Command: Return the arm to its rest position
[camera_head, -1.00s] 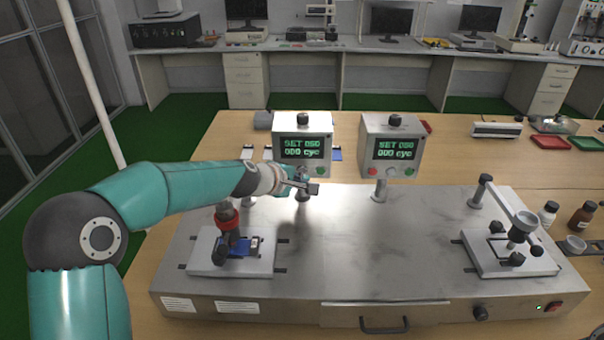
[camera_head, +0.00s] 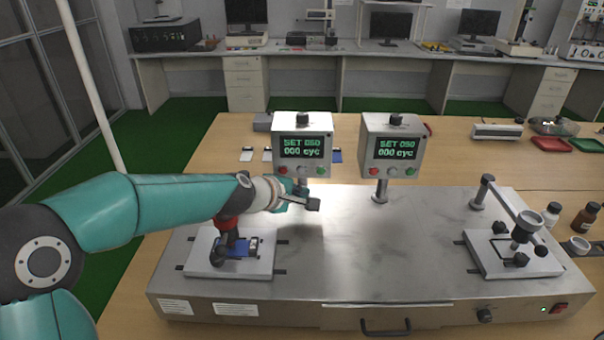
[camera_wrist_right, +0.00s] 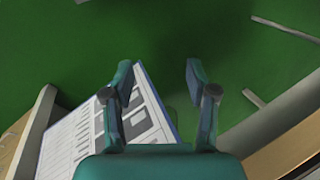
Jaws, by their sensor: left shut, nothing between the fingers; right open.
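My left arm comes in from the left in the head view, and its gripper (camera_head: 312,203) is shut and empty. It is above the steel test bench (camera_head: 350,240), just below and in front of the left control box (camera_head: 303,148). The arm passes over the left fixture plate (camera_head: 205,262), which holds a blue sample (camera_head: 262,247) under a dark tool with a red collar (camera_head: 228,224). My right gripper (camera_wrist_right: 160,78) shows only in the right wrist view, open and empty, with green floor beyond its fingers.
A second control box (camera_head: 391,148) stands to the right; both displays read "SET 050 000 cyc". The right fixture (camera_head: 518,256) has a lever arm. Bottles (camera_head: 583,217) stand at the right edge. The bench's middle is clear. A white printed panel (camera_wrist_right: 95,135) is beside the right gripper.

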